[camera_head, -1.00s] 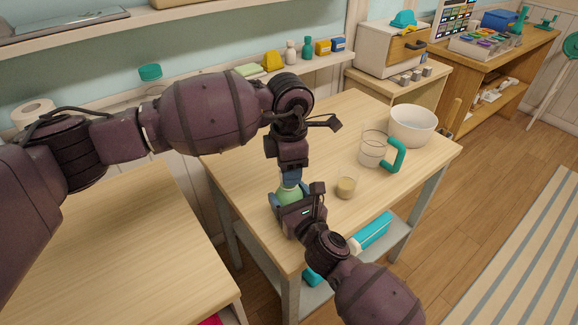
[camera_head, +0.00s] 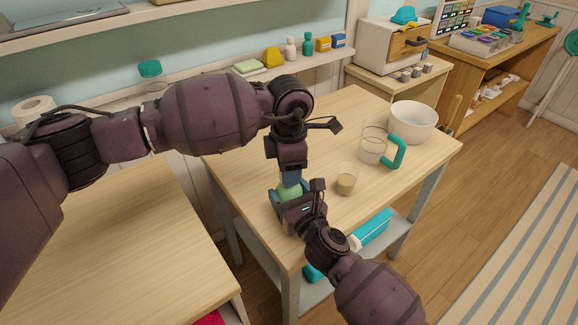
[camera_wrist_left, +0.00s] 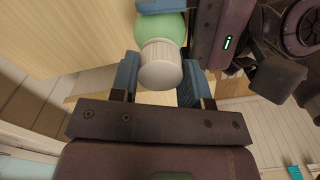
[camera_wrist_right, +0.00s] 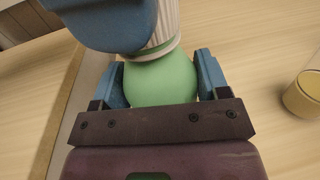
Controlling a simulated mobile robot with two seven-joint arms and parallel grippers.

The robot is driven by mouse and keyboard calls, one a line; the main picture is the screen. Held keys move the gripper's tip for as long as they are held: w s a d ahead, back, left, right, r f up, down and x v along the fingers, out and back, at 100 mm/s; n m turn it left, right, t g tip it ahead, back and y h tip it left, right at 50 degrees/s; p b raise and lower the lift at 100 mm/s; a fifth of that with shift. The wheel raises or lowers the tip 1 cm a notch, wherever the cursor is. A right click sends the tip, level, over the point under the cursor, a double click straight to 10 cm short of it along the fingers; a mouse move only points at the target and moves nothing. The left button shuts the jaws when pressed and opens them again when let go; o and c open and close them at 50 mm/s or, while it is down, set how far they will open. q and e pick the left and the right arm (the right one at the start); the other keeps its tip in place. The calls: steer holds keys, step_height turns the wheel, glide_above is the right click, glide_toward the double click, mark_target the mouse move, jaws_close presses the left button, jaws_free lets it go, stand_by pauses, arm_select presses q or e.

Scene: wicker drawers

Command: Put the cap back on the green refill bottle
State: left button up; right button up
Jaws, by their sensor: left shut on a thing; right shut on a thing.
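The green refill bottle (camera_head: 288,190) stands on the near part of the wooden table; its round green body also shows in the right wrist view (camera_wrist_right: 162,82). My right gripper (camera_head: 292,200) is shut around the bottle's body. The ribbed white cap (camera_wrist_left: 160,66) is at the top of the bottle, in line with its neck. My left gripper (camera_head: 290,178) comes down from above and is shut on the cap. Whether the cap is threaded on or only resting cannot be told. In the head view the cap is hidden by my left gripper.
A small glass cup with tan contents (camera_head: 346,181) stands just right of the bottle. Farther back are a clear pitcher with a teal handle (camera_head: 396,152) and a white bowl (camera_head: 413,121). A teal and white item (camera_head: 372,231) lies on the lower shelf.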

arm_select(q)
steer(key=m, duration=0.3)
steer(key=shift+r+m, duration=0.1)
steer(key=shift+m, duration=0.3)
steer(key=m, duration=1.2)
steer(key=shift+m, duration=0.3)
steer(key=m, duration=1.3)
steer(key=shift+m, duration=0.3)
steer(key=m, duration=0.3)
